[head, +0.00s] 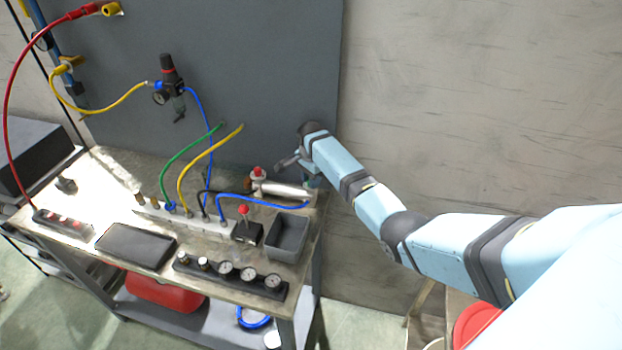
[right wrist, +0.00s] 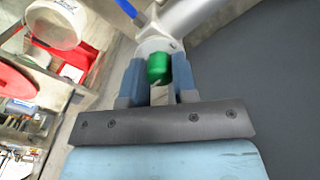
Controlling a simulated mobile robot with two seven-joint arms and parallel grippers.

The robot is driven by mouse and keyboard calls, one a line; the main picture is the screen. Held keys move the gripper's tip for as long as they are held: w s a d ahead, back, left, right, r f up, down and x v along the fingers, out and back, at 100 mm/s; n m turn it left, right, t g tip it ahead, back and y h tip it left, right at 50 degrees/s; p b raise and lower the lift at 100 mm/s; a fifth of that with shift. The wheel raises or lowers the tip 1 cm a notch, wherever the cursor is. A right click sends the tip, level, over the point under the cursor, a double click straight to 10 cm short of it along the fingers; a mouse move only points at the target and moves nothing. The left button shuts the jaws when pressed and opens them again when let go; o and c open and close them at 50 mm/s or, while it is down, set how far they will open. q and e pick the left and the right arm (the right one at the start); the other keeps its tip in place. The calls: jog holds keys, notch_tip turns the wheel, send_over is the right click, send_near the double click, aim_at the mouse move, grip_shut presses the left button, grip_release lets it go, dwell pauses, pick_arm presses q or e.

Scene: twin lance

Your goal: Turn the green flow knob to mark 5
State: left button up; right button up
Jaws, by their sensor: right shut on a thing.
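The green flow knob (right wrist: 156,67) shows in the right wrist view between the two blue-grey fingers of my right gripper (right wrist: 158,80). The gripper is shut on it. The knob sits at the end of a pale grey metal body (right wrist: 185,22). No scale marks can be read on it. In the head view my right gripper (head: 290,162) is at the back right of the bench, beside a silver cylinder (head: 285,189), and the arm hides most of the knob's surroundings. My left gripper is not in view.
The bench (head: 105,180) carries a black tray (head: 135,246), a grey bin (head: 287,238), a gauge strip (head: 232,274) and a white manifold with green, yellow and blue hoses. A dark panel (head: 270,60) stands behind. A red stool top (head: 478,324) is at the lower right.

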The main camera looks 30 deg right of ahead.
jog(key=m, duration=0.2)
jog(key=shift+m, duration=0.8)
jog(key=shift+d+r, duration=0.1)
jog(key=o, duration=0.9)
jog(key=shift+o, duration=0.2)
